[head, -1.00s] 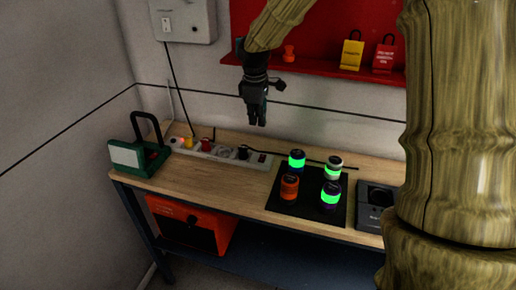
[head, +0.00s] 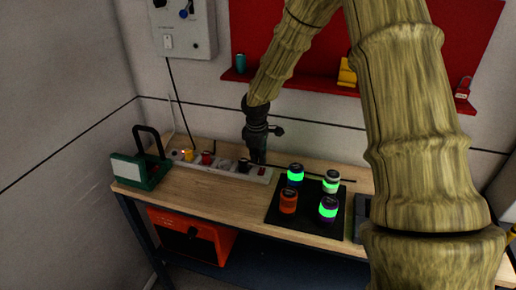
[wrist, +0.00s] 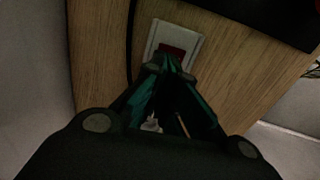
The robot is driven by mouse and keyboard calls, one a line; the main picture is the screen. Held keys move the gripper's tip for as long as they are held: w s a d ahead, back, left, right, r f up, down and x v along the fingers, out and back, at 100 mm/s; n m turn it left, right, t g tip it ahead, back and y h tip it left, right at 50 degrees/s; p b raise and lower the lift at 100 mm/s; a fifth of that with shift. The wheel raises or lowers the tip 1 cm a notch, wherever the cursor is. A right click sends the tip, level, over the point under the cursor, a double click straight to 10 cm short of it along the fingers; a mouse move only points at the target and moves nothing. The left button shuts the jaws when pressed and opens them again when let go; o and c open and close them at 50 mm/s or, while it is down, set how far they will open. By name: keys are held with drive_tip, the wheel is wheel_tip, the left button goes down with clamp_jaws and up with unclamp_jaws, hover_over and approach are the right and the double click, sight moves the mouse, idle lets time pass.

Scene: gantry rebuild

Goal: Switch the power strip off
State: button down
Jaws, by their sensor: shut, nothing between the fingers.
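The white power strip (head: 214,167) lies along the back of the wooden bench, with several plugs in its sockets. Its red switch (head: 262,171) is at the right end. In the wrist view the strip's white end (wrist: 188,40) shows, with the dark red switch (wrist: 172,52) partly hidden behind the fingertips. My gripper (head: 258,160) points down over the right end of the strip, just left of the switch in the head view. It is shut and empty. In the wrist view its fingertips (wrist: 165,63) are at the switch's near edge; I cannot tell whether they touch it.
A black mat (head: 276,217) with several glowing canisters lies right of the strip. A red board (head: 300,45) with a shelf is behind.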

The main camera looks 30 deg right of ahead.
sight(258, 173)
drive_tip(key=shift+w+d+f+p, duration=0.15)
drive_tip(key=shift+f+p, duration=0.25)
drive_tip(key=shift+f, duration=0.95)
drive_tip(key=shift+d+f, duration=0.1)
drive_tip(key=shift+f, duration=0.15)
drive_tip(key=shift+s+a+r+p, duration=0.15)
drive_tip(key=shift+s+a+p, duration=0.15)
drive_tip(key=shift+s+a, duration=0.3)
drive_tip(key=shift+w+r, duration=0.1)
